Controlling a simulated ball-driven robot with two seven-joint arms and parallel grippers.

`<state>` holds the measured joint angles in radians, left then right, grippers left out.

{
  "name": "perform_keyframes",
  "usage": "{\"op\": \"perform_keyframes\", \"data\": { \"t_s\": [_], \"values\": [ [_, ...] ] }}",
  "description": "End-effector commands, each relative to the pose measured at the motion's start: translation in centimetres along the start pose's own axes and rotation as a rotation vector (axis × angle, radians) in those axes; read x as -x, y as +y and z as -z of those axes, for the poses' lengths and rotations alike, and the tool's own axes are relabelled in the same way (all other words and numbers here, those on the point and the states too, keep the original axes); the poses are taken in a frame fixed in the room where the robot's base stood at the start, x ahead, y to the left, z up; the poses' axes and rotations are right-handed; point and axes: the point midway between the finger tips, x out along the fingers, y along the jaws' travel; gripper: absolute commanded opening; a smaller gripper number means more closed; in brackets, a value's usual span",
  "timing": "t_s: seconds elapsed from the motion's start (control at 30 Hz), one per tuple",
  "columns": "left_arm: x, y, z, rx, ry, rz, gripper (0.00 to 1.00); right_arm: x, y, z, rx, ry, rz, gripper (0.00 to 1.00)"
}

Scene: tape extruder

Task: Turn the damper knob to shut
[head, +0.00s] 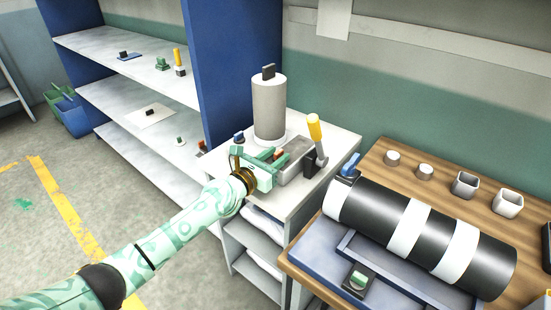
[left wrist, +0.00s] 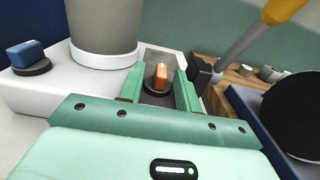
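My left gripper (head: 273,158) is over the white cabinet top in the head view. In the left wrist view its two green fingers (left wrist: 159,88) stand wide apart. Between them, at or just past the tips, shows an orange knob (left wrist: 161,76) on a dark round base, with gaps on both sides. The orange knob (head: 279,153) is mostly hidden by the gripper in the head view. A blue knob (left wrist: 27,54) on a dark base sits to the left. I cannot tell from a label which one is the damper knob. My right gripper is not in view.
A grey cylinder (head: 269,108) stands behind the gripper. A yellow-handled lever (head: 315,130) rises close on the right. A blue-sided shelf (head: 235,60) is at the left. A wooden bench (head: 420,165) at the right bears a black and white roller (head: 375,215).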

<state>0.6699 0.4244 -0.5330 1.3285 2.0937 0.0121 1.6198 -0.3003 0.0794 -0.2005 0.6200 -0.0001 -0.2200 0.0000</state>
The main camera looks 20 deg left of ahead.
Motion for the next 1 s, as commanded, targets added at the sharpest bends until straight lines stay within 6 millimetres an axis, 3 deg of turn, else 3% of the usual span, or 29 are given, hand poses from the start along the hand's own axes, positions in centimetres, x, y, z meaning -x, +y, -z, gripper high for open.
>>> {"op": "perform_keyframes", "data": {
  "t_s": [0.27,0.4,0.73,1.0],
  "values": [
    [-0.2,0.0,-0.1,-0.001,0.0,0.0,0.34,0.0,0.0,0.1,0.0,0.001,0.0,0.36],
    [-0.2,0.0,-0.1,-0.001,0.0,0.0,0.0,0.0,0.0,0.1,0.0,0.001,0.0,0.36],
    [-0.1,-0.1,-0.1,-0.001,0.0,-0.019,0.0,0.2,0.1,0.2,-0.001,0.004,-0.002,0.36],
    [-0.2,-0.5,-0.3,0.003,-0.001,-0.152,0.0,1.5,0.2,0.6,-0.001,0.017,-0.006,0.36]
  ]
}}
